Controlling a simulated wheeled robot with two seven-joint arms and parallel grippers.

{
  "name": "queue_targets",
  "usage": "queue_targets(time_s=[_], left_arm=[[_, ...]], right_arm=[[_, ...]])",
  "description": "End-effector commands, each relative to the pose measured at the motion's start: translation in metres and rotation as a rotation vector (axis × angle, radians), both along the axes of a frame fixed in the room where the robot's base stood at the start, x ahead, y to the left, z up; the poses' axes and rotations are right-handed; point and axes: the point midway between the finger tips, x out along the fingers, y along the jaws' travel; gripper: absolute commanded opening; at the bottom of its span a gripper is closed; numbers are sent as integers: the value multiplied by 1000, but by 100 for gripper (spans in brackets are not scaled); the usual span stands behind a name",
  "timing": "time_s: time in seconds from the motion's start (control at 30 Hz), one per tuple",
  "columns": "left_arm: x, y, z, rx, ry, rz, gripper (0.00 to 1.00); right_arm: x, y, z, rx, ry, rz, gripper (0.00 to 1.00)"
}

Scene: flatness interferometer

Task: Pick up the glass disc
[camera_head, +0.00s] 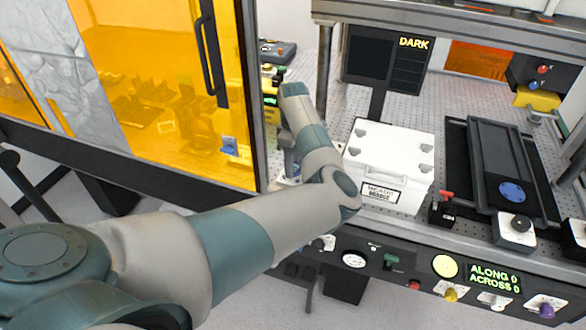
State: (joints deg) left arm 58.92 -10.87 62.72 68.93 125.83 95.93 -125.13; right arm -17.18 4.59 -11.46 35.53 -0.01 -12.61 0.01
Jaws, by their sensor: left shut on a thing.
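My left arm comes in from the lower left and bends at the front of the bench. Its wrist reaches back over the bench's left side. My left gripper (287,167) is low beside the white box, mostly hidden behind my own arm links. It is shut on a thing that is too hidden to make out. I cannot make out a clear glass disc anywhere. A round blue disc-shaped part (511,192) lies on the black rail unit at the right; I cannot tell what it is. My right gripper is not in view.
A white lidded box (392,150) stands close right of my left wrist. The black rail unit (491,150) is farther right. An orange-windowed cabinet (170,80) borders the left. A post (324,75) and a dark screen (384,60) stand behind. A control panel (400,268) runs along the front.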

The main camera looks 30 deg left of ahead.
Motion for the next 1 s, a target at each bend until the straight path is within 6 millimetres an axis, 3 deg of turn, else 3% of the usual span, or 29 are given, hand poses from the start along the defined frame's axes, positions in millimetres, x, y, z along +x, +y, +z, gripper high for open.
queue_targets(time_s=[0.3, 0.5, 1.0], left_arm=[[2, 0, 49, 0, -6, 0, 18], [1, 0, 74, 0, -3, 0, 18], [0, 0, 84, -1, -1, 0, 18]], right_arm=[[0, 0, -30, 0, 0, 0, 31], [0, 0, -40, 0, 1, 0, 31], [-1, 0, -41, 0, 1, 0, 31]])
